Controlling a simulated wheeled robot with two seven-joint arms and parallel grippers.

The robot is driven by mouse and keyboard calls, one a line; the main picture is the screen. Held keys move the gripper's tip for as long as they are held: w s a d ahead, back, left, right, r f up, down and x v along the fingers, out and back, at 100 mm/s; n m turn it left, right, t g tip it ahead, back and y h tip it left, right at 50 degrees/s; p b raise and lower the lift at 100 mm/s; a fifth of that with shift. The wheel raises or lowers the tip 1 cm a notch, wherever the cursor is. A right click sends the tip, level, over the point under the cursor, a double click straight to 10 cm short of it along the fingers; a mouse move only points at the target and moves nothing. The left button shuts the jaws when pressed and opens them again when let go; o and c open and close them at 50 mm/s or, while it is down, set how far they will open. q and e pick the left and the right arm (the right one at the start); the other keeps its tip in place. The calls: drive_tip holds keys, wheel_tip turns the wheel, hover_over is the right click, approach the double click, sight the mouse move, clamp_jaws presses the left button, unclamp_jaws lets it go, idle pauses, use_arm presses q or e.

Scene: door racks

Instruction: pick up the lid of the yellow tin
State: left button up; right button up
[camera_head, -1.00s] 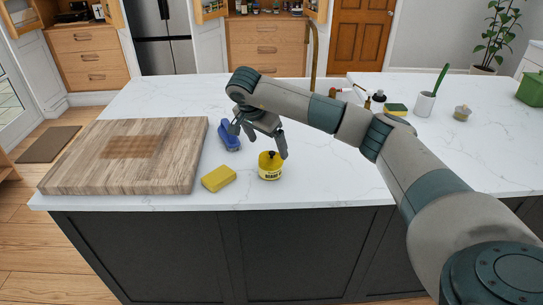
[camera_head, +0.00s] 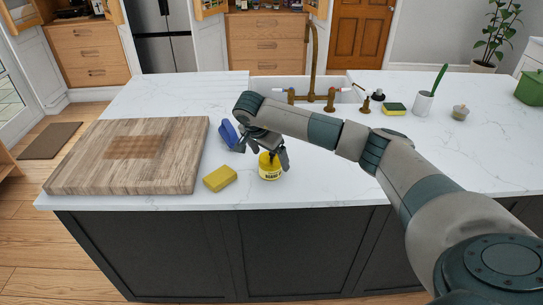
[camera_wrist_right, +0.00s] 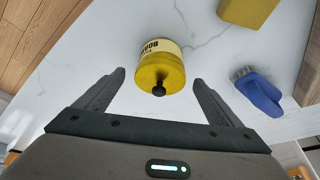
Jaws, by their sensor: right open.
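The yellow tin (camera_head: 270,173) stands upright on the white counter near its front edge, with a pale label band. Its yellow lid (camera_wrist_right: 160,72) has a dark round knob (camera_wrist_right: 158,90) on top. My right gripper (camera_head: 264,156) is open and empty, just above and behind the tin. In the right wrist view my gripper (camera_wrist_right: 159,80) has its fingers apart on either side of the lid and knob, with gaps on both sides. In the head view my fingers partly hide the lid. My left gripper is not in view.
A yellow sponge (camera_head: 219,178) lies left of the tin. A blue brush (camera_head: 228,133) is behind it, close to my gripper. A large wooden board (camera_head: 85,165) covers the counter's left. The sink and brass tap (camera_head: 312,60) are at the back. The counter right of the tin is clear.

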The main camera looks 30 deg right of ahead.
sight(272, 156)
idle(0.4)
drive_tip(key=c, duration=1.2)
drive_tip(key=shift+r, duration=0.15)
drive_tip(key=shift+r+b, duration=0.45)
drive_tip(key=shift+b, duration=0.1)
drive_tip(key=r+b, duration=0.2)
drive_tip(key=r, duration=0.1)
drive_tip(key=shift+s+d, duration=0.15)
drive_tip(key=shift+d, duration=0.15)
drive_tip(key=s+d+r+b, duration=0.2)
drive_tip(key=s+d+r, duration=0.1)
drive_tip(key=s+d, duration=0.1)
drive_tip(key=s+d+r+b, duration=0.2)
drive_tip(key=s+d+r, duration=0.1)
drive_tip(key=r, duration=0.1)
drive_tip(key=shift+s+d, duration=0.4)
